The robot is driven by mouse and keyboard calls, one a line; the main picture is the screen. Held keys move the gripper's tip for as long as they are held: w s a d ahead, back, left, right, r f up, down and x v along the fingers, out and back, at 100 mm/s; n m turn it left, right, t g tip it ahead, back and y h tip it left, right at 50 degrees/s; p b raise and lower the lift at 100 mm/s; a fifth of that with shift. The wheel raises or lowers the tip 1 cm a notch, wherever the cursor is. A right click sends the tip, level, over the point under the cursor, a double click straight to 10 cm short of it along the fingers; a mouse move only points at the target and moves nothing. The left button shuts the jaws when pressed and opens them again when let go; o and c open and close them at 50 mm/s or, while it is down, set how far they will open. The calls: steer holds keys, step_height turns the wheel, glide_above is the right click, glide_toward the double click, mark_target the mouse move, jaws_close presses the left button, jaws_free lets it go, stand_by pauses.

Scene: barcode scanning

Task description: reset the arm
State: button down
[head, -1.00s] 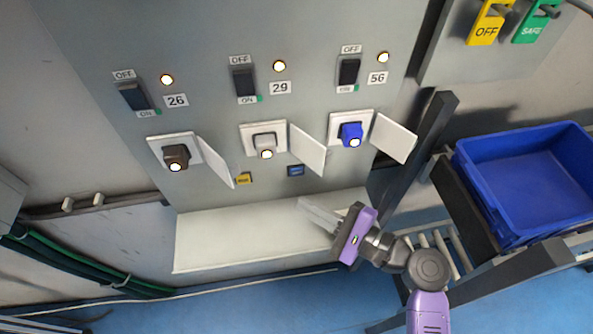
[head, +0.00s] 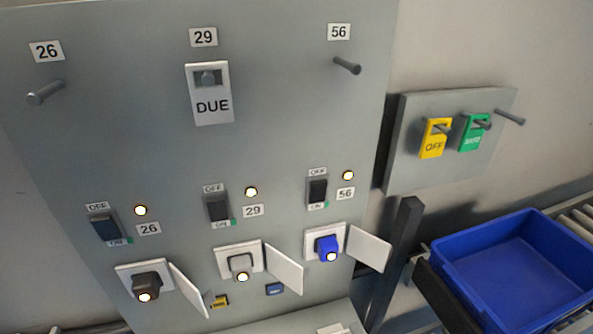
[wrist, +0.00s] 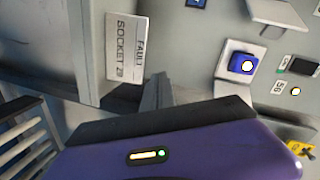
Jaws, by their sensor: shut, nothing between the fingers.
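My gripper (wrist: 160,92) shows only in the wrist view, with its purple body across the bottom and its dark fingers shut and empty. The head view does not show my arm. A white card reading FAULT SOCKET and a number (wrist: 127,47) lies on a grey surface beyond the fingers, to the left, apart from them. The blue plug (wrist: 241,64) in its open-lidded socket is at the upper right of the wrist view, also apart from the gripper.
The grey panel (head: 290,90) has pegs, switches and sockets marked 26, 29 and 56, with open lids sticking out. A DUE tag (head: 212,104) hangs under 29. OFF (head: 434,146) and green (head: 470,141) tags hang right. A blue bin (head: 515,265) looks empty.

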steer(key=s+d+r+n+h, duration=0.1)
steer(key=s+d+r+n, duration=0.1)
steer(key=s, duration=0.8)
steer(key=s+d+r+n+h, duration=0.2)
steer(key=s+d+n, duration=0.1)
steer(key=s, duration=0.7)
steer(key=s+d+r+n+h, duration=0.1)
steer(key=s+n, duration=0.4)
steer(key=s, duration=0.5)
step_height(320, 180, up, 2)
steer(key=shift+d+r+h, duration=0.1)
steer(key=shift+d+h, duration=0.3)
steer(key=shift+d, duration=0.25)
